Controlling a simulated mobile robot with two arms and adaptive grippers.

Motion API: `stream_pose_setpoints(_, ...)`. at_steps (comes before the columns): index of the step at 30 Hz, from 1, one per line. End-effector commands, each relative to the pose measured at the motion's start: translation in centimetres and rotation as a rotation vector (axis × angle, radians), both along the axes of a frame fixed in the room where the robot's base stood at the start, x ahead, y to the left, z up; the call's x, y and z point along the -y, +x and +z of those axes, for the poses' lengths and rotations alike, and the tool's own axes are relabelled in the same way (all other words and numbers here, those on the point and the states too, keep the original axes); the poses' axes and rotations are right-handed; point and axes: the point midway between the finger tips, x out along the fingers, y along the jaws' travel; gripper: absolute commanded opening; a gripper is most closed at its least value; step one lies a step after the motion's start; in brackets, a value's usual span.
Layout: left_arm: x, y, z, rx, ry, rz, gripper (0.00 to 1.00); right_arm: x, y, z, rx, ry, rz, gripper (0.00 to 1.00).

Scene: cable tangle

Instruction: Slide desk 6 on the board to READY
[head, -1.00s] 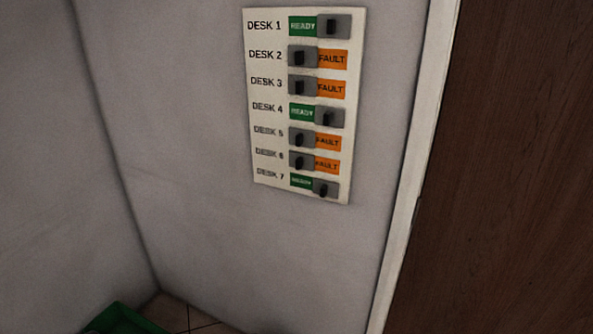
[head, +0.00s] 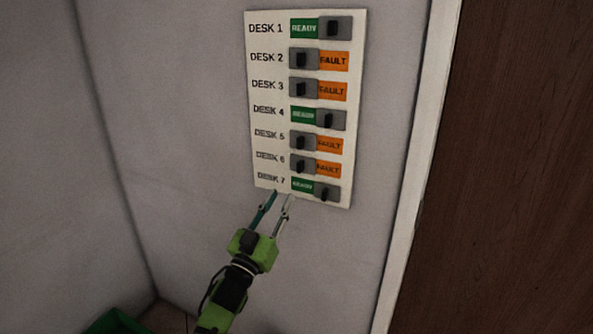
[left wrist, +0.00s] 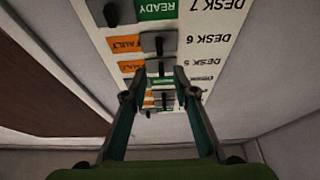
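The white board (head: 265,100) on the wall has a column of sliders with desk labels. The desk 6 slider (head: 300,166) is a grey plate with a dark knob, at the left of its slot, with orange FAULT (head: 328,168) showing on its right. In the left wrist view the board appears upside down, and the desk 6 slider (left wrist: 158,45) is beyond the fingertips. My left gripper (head: 282,197) is open and empty, its fingertips near the board's bottom edge, below desk 7. Whether they touch the board cannot be told. My right gripper is not in view.
The desk 7 slider (head: 326,193), at right with READY showing, lies between my gripper and desk 6 in the picture. The desk 5 slider (head: 301,142) is just above. A brown door (head: 510,170) stands at right, a green bin (head: 115,322) low left.

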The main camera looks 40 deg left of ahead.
Motion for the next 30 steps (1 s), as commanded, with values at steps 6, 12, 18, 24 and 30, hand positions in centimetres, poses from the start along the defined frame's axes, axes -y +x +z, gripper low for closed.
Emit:
stream_pose_setpoints(6, -1.1, 4.4, 2.3, 0.001, -0.001, 0.001, 0.26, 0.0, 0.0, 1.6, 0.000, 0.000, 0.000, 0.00)
stream_pose_setpoints(12, -1.9, 7.8, 3.6, 0.000, -0.001, 0.000, 0.26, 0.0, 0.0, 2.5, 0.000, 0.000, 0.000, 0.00)
stream_pose_setpoints(18, -2.3, 9.7, 4.2, -0.002, -0.001, 0.001, 0.26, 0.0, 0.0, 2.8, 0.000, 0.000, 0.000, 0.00)
stream_pose_setpoints(24, -2.4, 10.2, 4.2, -0.003, -0.001, 0.000, 0.26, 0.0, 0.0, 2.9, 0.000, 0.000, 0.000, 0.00)
stream_pose_setpoints(30, -2.4, 10.2, 4.2, -0.003, -0.001, 0.000, 0.19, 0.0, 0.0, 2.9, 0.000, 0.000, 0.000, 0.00)
